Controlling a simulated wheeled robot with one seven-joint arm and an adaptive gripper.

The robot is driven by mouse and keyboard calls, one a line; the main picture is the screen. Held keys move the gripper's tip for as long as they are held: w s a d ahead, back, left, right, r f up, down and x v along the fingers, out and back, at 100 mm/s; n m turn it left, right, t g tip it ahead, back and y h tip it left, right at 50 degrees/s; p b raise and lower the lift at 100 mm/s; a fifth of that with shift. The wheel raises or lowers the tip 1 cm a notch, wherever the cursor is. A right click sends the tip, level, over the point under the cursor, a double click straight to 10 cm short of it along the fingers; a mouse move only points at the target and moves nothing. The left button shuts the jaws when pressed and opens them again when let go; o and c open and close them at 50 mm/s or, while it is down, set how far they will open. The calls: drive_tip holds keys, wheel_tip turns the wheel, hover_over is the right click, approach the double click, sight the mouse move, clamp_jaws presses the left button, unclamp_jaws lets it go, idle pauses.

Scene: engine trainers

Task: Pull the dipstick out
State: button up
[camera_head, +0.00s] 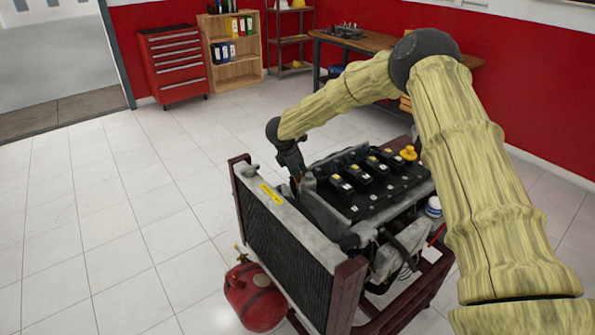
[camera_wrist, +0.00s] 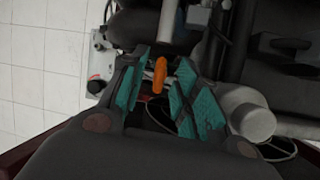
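The dipstick's orange handle (camera_wrist: 160,75) shows in the wrist view as a small upright loop or tab. It lies between the two teal-padded fingers of my gripper (camera_wrist: 160,82), closer to the right one. The fingers look open, with a narrow gap beside the handle. The dipstick's shaft and tube are hidden. In the head view my gripper (camera_head: 296,180) points down between the radiator and the engine (camera_head: 365,180). The handle cannot be made out there.
The radiator (camera_head: 285,240) stands close in front of the engine. Hoses and a grey cylinder (camera_wrist: 248,115) crowd the right of the wrist view. A yellow cap (camera_head: 408,153) tops the engine. A red canister (camera_head: 255,297) stands on the floor. Floor to the left is clear.

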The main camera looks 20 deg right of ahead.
drive_tip(key=shift+w+f, duration=0.15)
clamp_jaws()
wheel_tip(320, 180, up, 9)
drive_tip(key=shift+r, duration=0.2)
unclamp_jaws()
drive_tip(key=shift+a+f, duration=0.1)
drive_tip(key=shift+f, duration=0.05)
